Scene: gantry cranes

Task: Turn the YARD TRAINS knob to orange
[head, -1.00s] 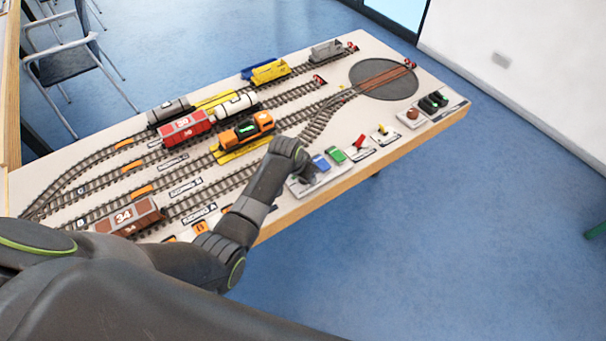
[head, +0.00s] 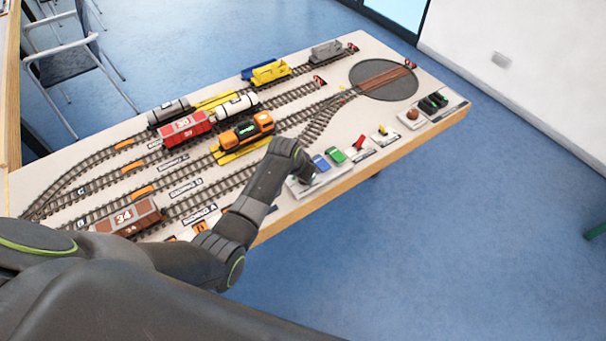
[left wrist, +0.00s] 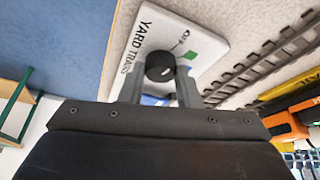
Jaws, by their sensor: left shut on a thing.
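The YARD TRAINS panel (left wrist: 172,28) is a white plate with black lettering in the left wrist view. Its black round knob (left wrist: 160,66) sits between the fingers of my left gripper (left wrist: 159,76), which is shut on it. A green mark (left wrist: 190,55) and an OFF label lie beside the knob, and a blue patch shows below it. I cannot tell where the knob points, and no orange mark is clear on the panel. In the head view my left wrist covers the knob, and the panel (head: 330,178) shows partly. My right gripper is out of view.
Blue and green controls, a red lever (head: 360,141) and a yellow control (head: 382,131) line the table's front edge to the right. Tracks with an orange locomotive (head: 246,130) and a red wagon (head: 185,129) lie behind my arm. The turntable (head: 383,80) is far right.

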